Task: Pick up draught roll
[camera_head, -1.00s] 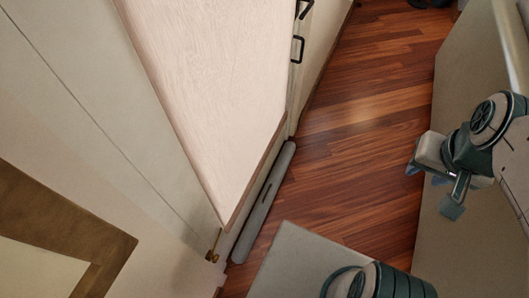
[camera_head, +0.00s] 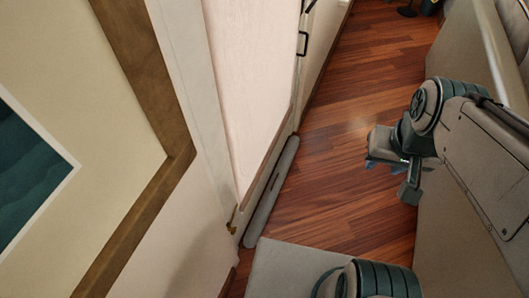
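The draught roll (camera_head: 270,191) is a long grey roll. It lies on the wooden floor along the foot of the pale door or cabinet front, left of centre. A dark slit or strap shows near its middle. My gripper (camera_head: 390,178) is to the right of the roll, above the floor and well apart from it. Its two fingers are spread, with nothing seen between them.
The pale panel (camera_head: 247,85) with dark handles rises beside the roll. A framed picture (camera_head: 25,170) hangs at the left. A beige surface (camera_head: 465,190) borders the right side. Bare wooden floor (camera_head: 335,125) lies between the roll and my gripper.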

